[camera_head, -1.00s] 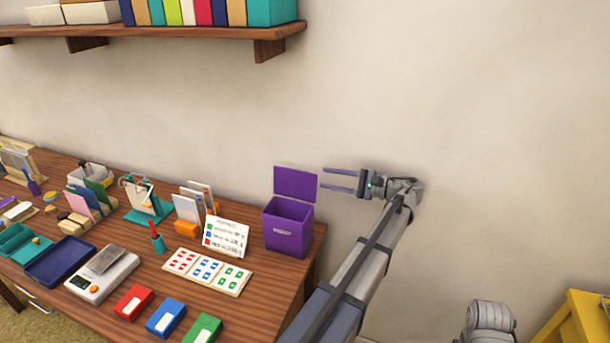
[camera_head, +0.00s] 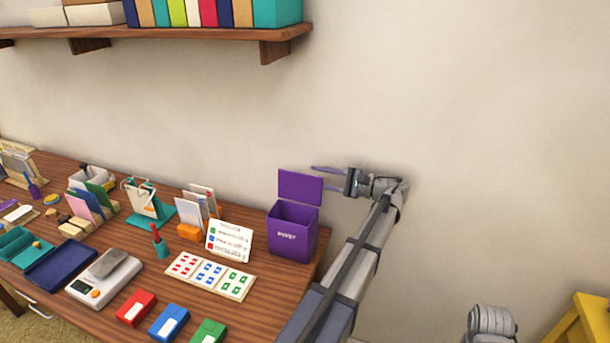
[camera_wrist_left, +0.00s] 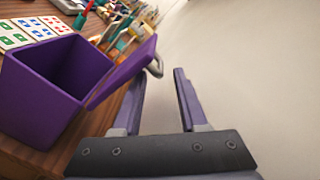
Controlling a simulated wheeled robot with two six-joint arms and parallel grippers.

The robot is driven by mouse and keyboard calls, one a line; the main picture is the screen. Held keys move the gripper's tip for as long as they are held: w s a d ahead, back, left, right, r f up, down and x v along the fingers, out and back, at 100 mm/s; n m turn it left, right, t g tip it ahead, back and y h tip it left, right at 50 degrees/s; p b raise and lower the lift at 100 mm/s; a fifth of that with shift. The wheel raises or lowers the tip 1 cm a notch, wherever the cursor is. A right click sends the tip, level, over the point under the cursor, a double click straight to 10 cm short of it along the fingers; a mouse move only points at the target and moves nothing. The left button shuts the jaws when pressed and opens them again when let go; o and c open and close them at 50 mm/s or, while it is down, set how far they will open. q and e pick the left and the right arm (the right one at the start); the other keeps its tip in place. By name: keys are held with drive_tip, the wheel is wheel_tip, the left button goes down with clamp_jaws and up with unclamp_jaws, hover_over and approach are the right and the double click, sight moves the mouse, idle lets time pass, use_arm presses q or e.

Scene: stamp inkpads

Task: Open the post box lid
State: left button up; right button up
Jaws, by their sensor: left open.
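The purple post box (camera_head: 292,238) stands at the right end of the desk, and its inside shows from above. Its purple lid (camera_head: 300,186) stands raised and upright at the back of the opening. In the left wrist view, the lid (camera_wrist_left: 124,72) is tilted up beside the box (camera_wrist_left: 48,92), with a small grey loop near its far corner. My left gripper (camera_head: 318,178) is open at the lid's right edge, its fingers pointing left. In the wrist view, the lid partly covers the left finger; I cannot tell whether they touch. My right gripper is out of view.
Red, blue and green inkpads sit at the desk's front edge. A wooden shelf (camera_head: 150,34) is on the wall above. A yellow object (camera_head: 585,325) is at lower right.

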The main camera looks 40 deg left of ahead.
use_arm(q)
drive_tip(key=shift+x, duration=2.15)
clamp_jaws()
drive_tip(key=shift+w, duration=0.1)
drive_tip(key=shift+w+a, duration=0.1)
drive_tip(key=shift+w, duration=0.05)
